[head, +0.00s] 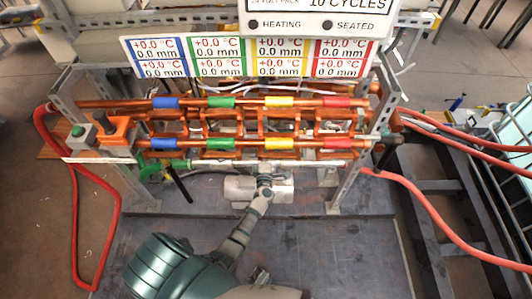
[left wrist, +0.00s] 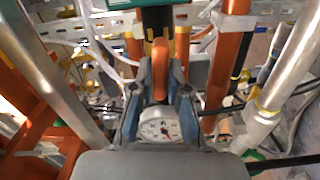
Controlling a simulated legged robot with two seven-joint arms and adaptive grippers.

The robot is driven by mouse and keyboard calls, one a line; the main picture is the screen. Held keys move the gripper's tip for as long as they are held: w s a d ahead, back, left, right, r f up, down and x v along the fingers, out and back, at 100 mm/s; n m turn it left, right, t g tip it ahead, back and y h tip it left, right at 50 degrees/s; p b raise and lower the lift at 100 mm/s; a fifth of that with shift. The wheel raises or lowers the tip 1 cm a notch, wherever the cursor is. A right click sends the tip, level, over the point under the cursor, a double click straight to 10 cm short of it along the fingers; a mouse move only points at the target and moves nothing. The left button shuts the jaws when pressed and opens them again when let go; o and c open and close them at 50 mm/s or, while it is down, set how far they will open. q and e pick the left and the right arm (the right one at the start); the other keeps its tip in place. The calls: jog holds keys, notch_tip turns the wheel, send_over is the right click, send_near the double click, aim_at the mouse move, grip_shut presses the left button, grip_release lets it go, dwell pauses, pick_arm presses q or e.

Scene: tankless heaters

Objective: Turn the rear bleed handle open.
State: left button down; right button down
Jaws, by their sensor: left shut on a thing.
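In the left wrist view, my left gripper (left wrist: 170,88) has its two grey fingers on either side of an upright, rounded orange piece (left wrist: 160,62) and is shut on it. A green and black part (left wrist: 157,20) sits just above that piece. I cannot tell whether the orange piece is the rear bleed handle. In the head view, my left arm reaches up from the bottom to below the pipe rack, and its fingertips are hidden there. A black lever (head: 180,186) on a green valve (head: 153,168) shows at the rack's front left. My right gripper is not in view.
Copper pipes with colored bands (head: 222,144) cross the metal frame above my arm. Pale and copper pipes stand close on both sides. Red hoses (head: 420,205) run out right. The dark platform (head: 350,255) in front is clear.

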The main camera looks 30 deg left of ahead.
pick_arm(q)
jog(key=shift+w+a+r+n, duration=0.2)
jog(key=shift+a+r+n, duration=0.2)
jog(key=shift+a+r, duration=0.1)
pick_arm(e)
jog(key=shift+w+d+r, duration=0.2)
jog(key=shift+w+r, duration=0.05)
pick_arm(q)
jog(key=c, duration=1.1)
grip_release()
jog(key=shift+w+f, duration=0.1)
jog(key=shift+c, duration=0.2)
jog(key=shift+w+a+f, duration=0.2)
jog(key=shift+w+f, duration=0.1)
jog(key=shift+f, duration=0.1)
jog(key=shift+s+a, duration=0.1)
jog(key=shift+s+d, duration=0.1)
jog(key=shift+d, duration=0.1)
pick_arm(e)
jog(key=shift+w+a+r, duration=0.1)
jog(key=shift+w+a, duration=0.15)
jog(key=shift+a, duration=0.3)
pick_arm(q)
jog(key=shift+d, duration=0.4)
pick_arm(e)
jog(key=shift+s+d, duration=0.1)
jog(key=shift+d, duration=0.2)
